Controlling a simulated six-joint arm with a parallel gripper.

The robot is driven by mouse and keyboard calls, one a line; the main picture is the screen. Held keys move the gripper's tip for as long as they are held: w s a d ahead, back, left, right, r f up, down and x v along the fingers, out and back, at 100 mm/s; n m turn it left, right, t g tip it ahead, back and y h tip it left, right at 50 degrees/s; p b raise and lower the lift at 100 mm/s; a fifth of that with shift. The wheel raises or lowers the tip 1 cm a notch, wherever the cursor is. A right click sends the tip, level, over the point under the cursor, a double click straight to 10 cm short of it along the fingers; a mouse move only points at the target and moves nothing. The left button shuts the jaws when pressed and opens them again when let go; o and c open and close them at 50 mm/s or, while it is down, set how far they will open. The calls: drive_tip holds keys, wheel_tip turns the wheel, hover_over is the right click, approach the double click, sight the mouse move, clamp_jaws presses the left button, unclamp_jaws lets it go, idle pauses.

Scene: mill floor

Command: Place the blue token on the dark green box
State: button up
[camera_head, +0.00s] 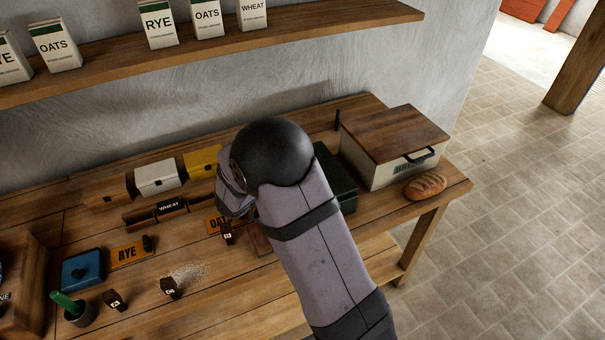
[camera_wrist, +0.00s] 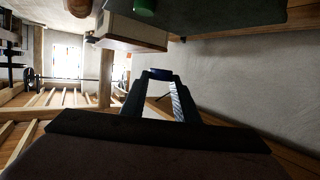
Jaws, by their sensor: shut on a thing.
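The dark green box (camera_head: 339,181) stands on the bench to the left of the cream bread box, partly hidden behind my arm in the head view. In the wrist view a dark green surface (camera_wrist: 225,17), which looks like the same box, fills the top edge. My gripper (camera_wrist: 159,80) is shut on the blue token (camera_wrist: 158,73), which shows between the fingertips, apart from the green surface. In the head view my arm hides the fingertips and the token.
A cream bread box (camera_head: 382,165) with a wooden lid and a loaf (camera_head: 425,184) are at the bench's right end. A blue box (camera_head: 82,270), a white box (camera_head: 158,177) and a yellow box (camera_head: 203,161) stand left. A small green object (camera_wrist: 143,7) shows by the green surface.

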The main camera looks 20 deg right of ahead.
drive_tip(key=shift+n+t, duration=0.3)
drive_tip(key=shift+w+a+f+p, duration=0.15)
drive_tip(key=shift+f+p, duration=0.05)
drive_tip(key=shift+f, duration=0.9)
drive_tip(key=shift+w+a+f+p, duration=0.15)
drive_tip(key=shift+w+f+p, duration=0.1)
drive_tip(key=shift+f, duration=0.85)
drive_tip(key=shift+w+a+f+p, duration=0.1)
drive_tip(key=shift+a+f+p, duration=0.1)
drive_tip(key=shift+f, duration=0.9)
drive_tip(key=shift+f, duration=0.1)
drive_tip(key=shift+f+p, duration=0.6)
drive_tip(key=shift+f, duration=1.4)
drive_tip(key=shift+f, duration=0.1)
drive_tip(key=shift+f, duration=0.15)
drive_tip(key=o, duration=1)
